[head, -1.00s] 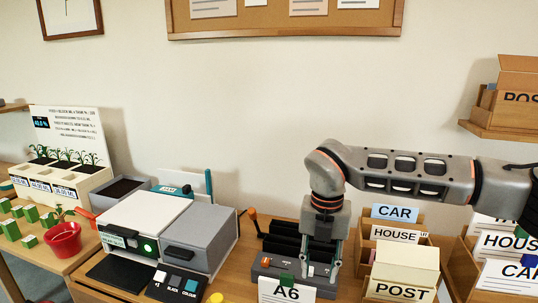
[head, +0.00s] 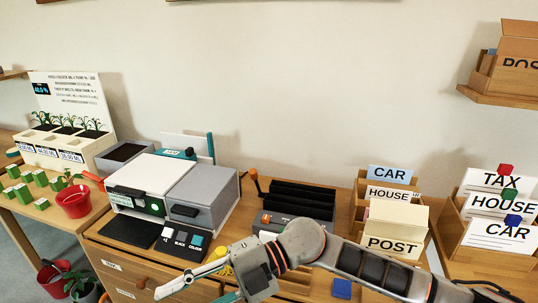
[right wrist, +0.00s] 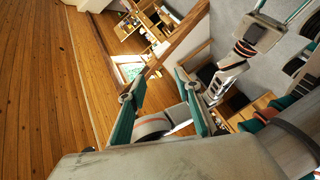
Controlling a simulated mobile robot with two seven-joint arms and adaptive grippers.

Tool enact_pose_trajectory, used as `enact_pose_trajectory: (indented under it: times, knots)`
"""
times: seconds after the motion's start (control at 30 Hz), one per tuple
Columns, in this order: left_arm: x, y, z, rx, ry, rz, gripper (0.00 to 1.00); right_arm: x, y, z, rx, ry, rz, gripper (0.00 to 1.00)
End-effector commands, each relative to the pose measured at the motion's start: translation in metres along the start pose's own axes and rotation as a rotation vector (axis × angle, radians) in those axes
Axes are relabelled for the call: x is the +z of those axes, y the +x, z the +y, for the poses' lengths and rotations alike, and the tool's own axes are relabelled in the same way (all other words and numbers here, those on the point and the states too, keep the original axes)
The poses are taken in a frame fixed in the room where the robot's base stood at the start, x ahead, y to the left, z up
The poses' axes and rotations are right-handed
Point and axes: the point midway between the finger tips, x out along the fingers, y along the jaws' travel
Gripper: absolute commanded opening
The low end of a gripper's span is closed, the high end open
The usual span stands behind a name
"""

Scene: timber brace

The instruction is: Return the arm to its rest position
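My right arm comes in from the right in the head view, low over the front of the desk. Its gripper (head: 188,291) is at the bottom edge, pointing left, above the drawer fronts. In the right wrist view the gripper (right wrist: 155,86) has its two teal-edged fingers spread apart with nothing between them. In the head view the second finger is partly cut off by the frame edge.
Behind the arm stand a white and grey machine (head: 205,190), a black slotted rack (head: 300,205), a POST box (head: 393,243) and a sorter with TAX, HOUSE and CAR cards (head: 500,205). A red pot (head: 74,203) is at left. A blue block (head: 342,289) lies below the arm.

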Motion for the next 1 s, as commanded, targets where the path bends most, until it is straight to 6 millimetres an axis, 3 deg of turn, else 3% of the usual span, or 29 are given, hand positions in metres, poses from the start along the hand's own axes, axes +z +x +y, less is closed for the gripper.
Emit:
enact_pose_trajectory:
  times: [0.13, 0.27, 0.37, 0.47, 0.57, 0.67, 0.83, 1.0]
  knots:
    - [0.003, -0.002, 0.003, 0.005, -0.003, -0.009, 0.40, -0.005, 0.000, 0.034, 0.311, 0.059, -0.014, 0.33]
    - [0.000, -0.003, 0.002, 0.005, -0.004, -0.005, 0.40, 0.006, -0.022, 0.053, 0.564, 0.135, -0.078, 0.33]
    - [-0.004, -0.003, 0.001, 0.004, -0.006, 0.000, 0.40, 0.022, -0.048, 0.055, 0.741, 0.211, -0.159, 0.33]
    - [-0.007, -0.003, 0.001, 0.004, -0.007, 0.005, 0.40, 0.041, -0.080, 0.043, 0.902, 0.304, -0.261, 0.33]
    - [-0.010, -0.004, 0.001, 0.004, -0.009, 0.008, 0.40, 0.061, -0.114, 0.017, 1.039, 0.412, -0.381, 0.33]
    - [-0.012, -0.005, 0.000, 0.004, -0.010, 0.010, 0.40, 0.078, -0.148, -0.025, 1.150, 0.532, -0.518, 0.33]
    - [-0.014, -0.006, 0.000, 0.005, -0.013, 0.011, 0.40, 0.091, -0.198, -0.125, 1.276, 0.766, -0.771, 0.33]
    - [-0.015, -0.007, 0.001, 0.006, -0.015, 0.011, 0.40, 0.076, -0.230, -0.235, 1.315, 0.996, -1.004, 0.33]
